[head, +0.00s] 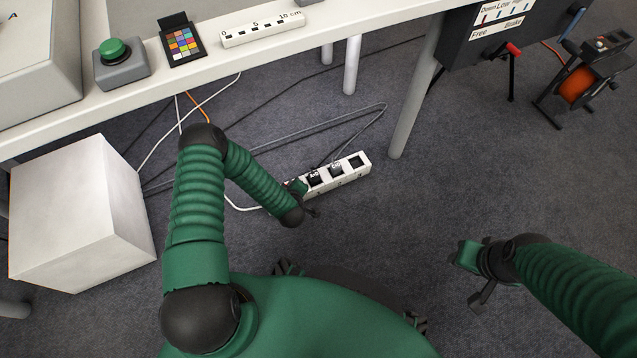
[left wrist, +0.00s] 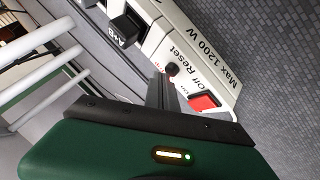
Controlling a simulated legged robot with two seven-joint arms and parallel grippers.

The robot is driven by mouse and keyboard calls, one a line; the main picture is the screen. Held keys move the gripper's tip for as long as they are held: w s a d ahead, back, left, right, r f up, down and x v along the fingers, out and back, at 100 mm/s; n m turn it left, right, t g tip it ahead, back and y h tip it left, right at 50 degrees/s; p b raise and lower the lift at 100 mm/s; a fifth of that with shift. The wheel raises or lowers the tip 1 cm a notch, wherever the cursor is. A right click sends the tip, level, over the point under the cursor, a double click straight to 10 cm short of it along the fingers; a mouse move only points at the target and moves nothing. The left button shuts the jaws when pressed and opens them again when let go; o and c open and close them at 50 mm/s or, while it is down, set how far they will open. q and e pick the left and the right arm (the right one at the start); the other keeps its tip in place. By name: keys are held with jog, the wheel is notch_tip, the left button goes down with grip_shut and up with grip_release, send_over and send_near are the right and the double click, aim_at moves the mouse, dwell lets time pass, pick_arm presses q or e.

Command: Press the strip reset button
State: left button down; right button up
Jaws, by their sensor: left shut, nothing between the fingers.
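The white power strip (head: 352,168) lies on the carpet under the table, with black plugs in some of its sockets. In the left wrist view its end (left wrist: 190,32) bears the printed words "Max 1200 W" and "Reset". The reset button (left wrist: 171,69) is a small dark round knob beside the word "Reset". A red rocker switch (left wrist: 203,102) sits near it, by "Off" and "on". My left gripper (left wrist: 160,90) is shut and empty, its tips just beside the knob; contact cannot be told. My right gripper (head: 470,265) hangs above bare floor, away from the strip.
A white box (head: 82,215) stands on the floor at left. Cables (head: 270,148) run behind the strip. The white table (head: 150,88) above carries a green button on a grey base (head: 114,52). Table legs (head: 415,95) flank the right side.

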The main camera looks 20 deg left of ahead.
pick_arm(q)
jog(key=shift+f, duration=0.4)
dwell(0.4)
jog(key=shift+r+p, duration=0.5)
jog(key=shift+p, duration=0.15)
notch_tip(320, 180, up, 6)
jog(key=p, duration=0.6)
